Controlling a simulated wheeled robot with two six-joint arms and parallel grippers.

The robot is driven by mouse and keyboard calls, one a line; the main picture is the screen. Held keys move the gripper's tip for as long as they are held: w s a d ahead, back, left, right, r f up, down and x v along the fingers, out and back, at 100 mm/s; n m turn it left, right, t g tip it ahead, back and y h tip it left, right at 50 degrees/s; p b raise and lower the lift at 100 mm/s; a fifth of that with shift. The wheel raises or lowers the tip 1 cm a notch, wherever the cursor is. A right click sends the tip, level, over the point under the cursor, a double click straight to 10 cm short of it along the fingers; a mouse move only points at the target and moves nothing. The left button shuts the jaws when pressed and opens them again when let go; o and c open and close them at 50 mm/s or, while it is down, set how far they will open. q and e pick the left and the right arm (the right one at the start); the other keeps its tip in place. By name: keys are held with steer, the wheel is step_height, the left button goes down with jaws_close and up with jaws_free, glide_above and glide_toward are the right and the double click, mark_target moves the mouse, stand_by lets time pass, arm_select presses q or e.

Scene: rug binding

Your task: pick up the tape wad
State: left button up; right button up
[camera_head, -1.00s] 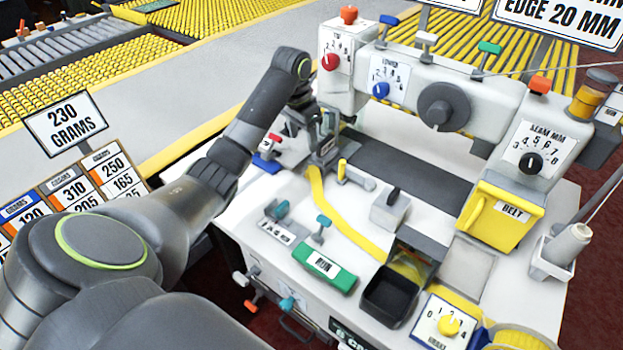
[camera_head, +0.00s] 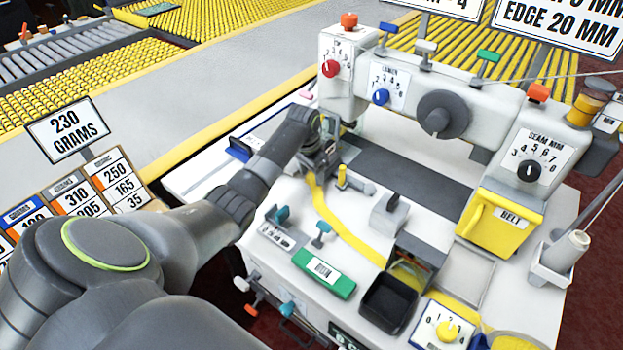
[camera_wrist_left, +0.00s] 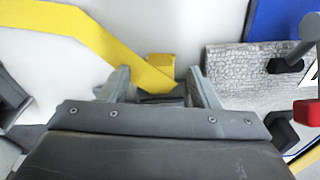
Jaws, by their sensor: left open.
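My left gripper (camera_head: 326,158) is open, low over the white machine top at the upper end of the yellow tape strip. In the left wrist view its two fingers (camera_wrist_left: 158,88) stand apart, with the yellow tape strip (camera_wrist_left: 95,35) running in from the upper left to between them. A small yellow lump (camera_wrist_left: 160,66) lies just beyond the fingertips, touching or beside the strip's end. It may be the tape wad, but I cannot tell for sure. In the head view that spot is mostly hidden by the gripper. My right gripper is not in view.
A yellow post (camera_head: 342,176) stands close beside the gripper. A grey block (camera_head: 389,215), a green RUN block (camera_head: 324,273) and a black bin (camera_head: 388,302) are nearer. In the wrist view a crinkled grey piece (camera_wrist_left: 235,75) and a red knob (camera_wrist_left: 307,113) lie to the right.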

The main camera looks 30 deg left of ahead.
mark_target(311, 176)
arm_select(q)
steer(key=c, duration=1)
steer(key=shift+c, duration=0.2)
step_height(311, 176, up, 18)
steer(key=p, duration=0.1)
